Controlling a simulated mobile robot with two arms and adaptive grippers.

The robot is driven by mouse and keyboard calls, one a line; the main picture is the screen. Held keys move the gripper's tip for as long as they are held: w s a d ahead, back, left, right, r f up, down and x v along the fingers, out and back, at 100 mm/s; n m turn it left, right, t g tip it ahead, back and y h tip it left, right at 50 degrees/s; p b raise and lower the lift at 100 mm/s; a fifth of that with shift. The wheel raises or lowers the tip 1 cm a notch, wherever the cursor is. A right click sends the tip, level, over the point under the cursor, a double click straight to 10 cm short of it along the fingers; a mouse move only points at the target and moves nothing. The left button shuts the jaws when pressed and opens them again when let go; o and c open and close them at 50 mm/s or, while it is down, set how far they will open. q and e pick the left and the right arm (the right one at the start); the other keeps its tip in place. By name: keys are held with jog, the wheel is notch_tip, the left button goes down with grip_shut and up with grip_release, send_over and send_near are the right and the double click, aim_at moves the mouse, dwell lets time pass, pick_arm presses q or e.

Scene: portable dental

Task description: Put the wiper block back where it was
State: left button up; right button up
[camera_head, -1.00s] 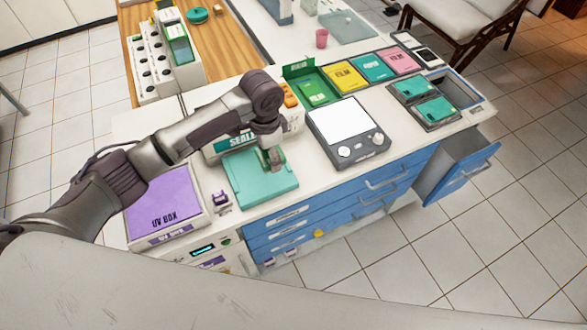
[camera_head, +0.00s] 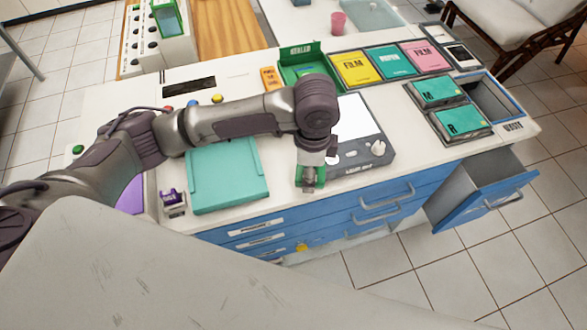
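My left gripper (camera_head: 308,187) points down at the front of the counter, between the teal pad (camera_head: 228,175) and the light-panel device (camera_head: 362,125). A small green block (camera_head: 320,176) shows at its fingers and appears to be gripped; I take it to be the wiper block. The fingers partly hide it, and I cannot tell whether it touches the counter. An open green tray (camera_head: 305,70) stands behind, partly covered by my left arm. My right gripper is not in view.
Yellow (camera_head: 352,68), teal (camera_head: 390,62) and pink (camera_head: 427,57) packets lie along the back. Two teal cases (camera_head: 460,119) sit at the right by an open bin (camera_head: 492,100). A blue drawer (camera_head: 480,190) stands open. A purple holder (camera_head: 172,198) is left of the pad.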

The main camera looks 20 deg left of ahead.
pick_arm(q)
send_over(291, 178)
jog(key=f, duration=0.3)
jog(key=shift+s+d+p, duration=0.15)
jog(key=shift+d+p, duration=0.2)
jog(key=shift+p, duration=0.05)
jog(key=shift+w+a+f, duration=0.25)
jog(key=shift+a+f, duration=0.05)
jog(key=shift+f, duration=0.15)
notch_tip(291, 178, down, 3)
jog(key=shift+f+p, duration=0.15)
jog(key=shift+p, duration=0.35)
jog(key=shift+f, duration=0.25)
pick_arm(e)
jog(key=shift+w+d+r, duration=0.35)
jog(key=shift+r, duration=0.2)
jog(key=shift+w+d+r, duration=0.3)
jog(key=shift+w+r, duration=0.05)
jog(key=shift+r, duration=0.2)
pick_arm(q)
jog(key=shift+f, duration=0.15)
jog(key=o, duration=1.2)
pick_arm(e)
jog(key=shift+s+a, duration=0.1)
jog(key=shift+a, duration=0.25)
